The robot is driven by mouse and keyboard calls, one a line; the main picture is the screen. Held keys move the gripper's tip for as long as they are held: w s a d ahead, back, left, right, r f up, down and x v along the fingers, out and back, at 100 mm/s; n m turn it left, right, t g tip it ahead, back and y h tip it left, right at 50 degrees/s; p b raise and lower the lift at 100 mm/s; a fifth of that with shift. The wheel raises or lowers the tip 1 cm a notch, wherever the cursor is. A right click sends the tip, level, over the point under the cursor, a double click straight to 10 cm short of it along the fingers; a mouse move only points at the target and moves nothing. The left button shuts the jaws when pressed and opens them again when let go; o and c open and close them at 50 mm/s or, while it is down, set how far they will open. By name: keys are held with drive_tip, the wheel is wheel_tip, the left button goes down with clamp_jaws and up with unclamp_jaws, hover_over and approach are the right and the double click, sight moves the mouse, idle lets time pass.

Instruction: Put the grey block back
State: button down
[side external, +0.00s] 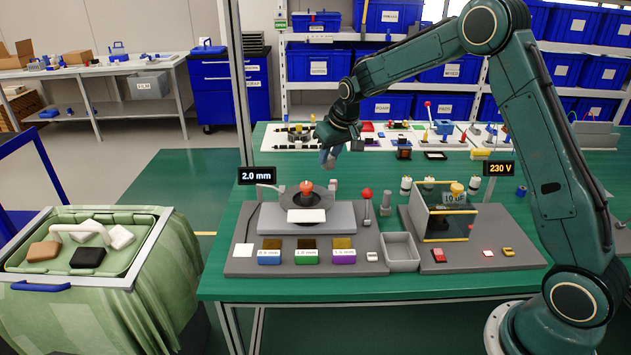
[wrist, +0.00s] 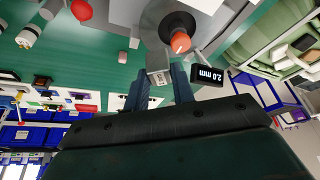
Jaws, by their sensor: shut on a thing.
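My gripper (side external: 329,154) is raised above the back half of the green table, left of the dark green arm's far bend. In the wrist view the two fingers (wrist: 161,84) are closed on a small light grey block (wrist: 158,62), which sticks out past the fingertips. In the side view the block is tiny and mostly hidden by the fingers. The block is in the air, clear of the table.
A grey fixture (side external: 350,218) with a red-knobbed dial (side external: 306,188) stands in front, beside an open grey tray (side external: 400,252) and a clear-walled booth (side external: 447,210). Small parts crowd the white back panel (side external: 300,143). A green-draped cart (side external: 90,300) holding blocks is at left.

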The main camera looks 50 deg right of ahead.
drive_tip(key=s+d+m+g+h, duration=0.1)
drive_tip(key=s+d+m+h, duration=0.1)
drive_tip(key=s+d+m, duration=0.5)
drive_tip(key=s+d, duration=0.5)
drive_tip(key=s, duration=0.2)
drive_tip(key=shift+f, duration=0.4)
drive_tip(key=shift+d+f, duration=0.1)
drive_tip(key=shift+f, duration=0.05)
wheel_tip(320, 180, down, 16)
drive_tip(key=shift+f, duration=1.9)
drive_tip(key=shift+f, duration=0.1)
drive_tip(key=c, duration=1.5)
unclamp_jaws()
drive_tip(key=shift+o, duration=0.2)
